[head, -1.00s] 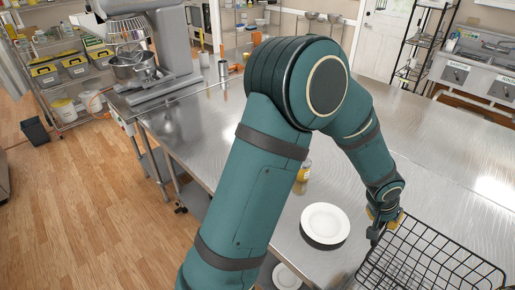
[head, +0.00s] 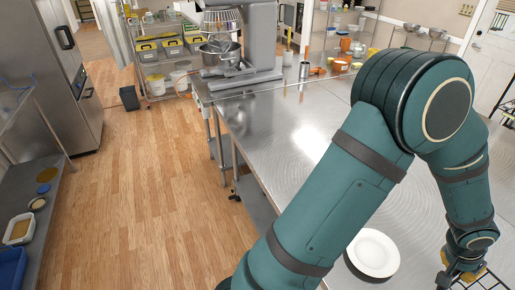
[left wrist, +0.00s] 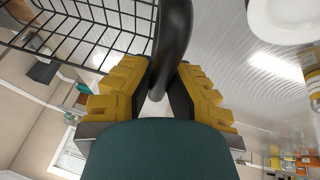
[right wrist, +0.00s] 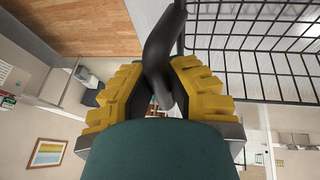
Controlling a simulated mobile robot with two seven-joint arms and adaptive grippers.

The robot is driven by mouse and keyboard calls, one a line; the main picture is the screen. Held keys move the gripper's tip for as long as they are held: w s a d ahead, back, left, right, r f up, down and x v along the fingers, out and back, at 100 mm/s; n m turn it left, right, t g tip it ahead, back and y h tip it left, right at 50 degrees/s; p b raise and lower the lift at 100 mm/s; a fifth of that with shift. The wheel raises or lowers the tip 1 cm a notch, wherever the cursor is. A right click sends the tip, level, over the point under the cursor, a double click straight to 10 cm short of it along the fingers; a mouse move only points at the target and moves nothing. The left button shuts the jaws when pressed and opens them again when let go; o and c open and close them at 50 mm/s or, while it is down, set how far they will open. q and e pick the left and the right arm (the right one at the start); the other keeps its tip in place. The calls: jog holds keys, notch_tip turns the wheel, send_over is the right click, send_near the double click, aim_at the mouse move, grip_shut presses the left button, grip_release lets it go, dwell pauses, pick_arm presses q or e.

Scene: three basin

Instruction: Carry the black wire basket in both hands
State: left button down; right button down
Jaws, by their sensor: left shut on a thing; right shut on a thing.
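The black wire basket shows at the bottom right edge of the head view (head: 490,280), mostly out of frame. Its wire mesh also shows in the left wrist view (left wrist: 85,35) and in the right wrist view (right wrist: 265,60). My left gripper (head: 462,272) is at the basket's near side in the head view. In the left wrist view its yellow fingers (left wrist: 160,88) are shut on a thick black handle. My right gripper (right wrist: 160,90) is shut on another black handle of the basket. The right arm is outside the head view.
A white plate (head: 373,253) lies on the steel table (head: 300,135) beside my left arm. A stand mixer (head: 250,45) stands at the table's far end. Wooden floor (head: 150,200) is open on the left, with a steel counter (head: 30,230) at the far left edge.

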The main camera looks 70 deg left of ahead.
pick_arm(q)
jog(key=shift+w+d, duration=0.1)
jog(key=shift+w, duration=0.05)
pick_arm(e)
jog(key=shift+w, duration=0.15)
pick_arm(q)
jog(key=shift+f, duration=0.2)
pick_arm(e)
jog(key=shift+f, duration=0.15)
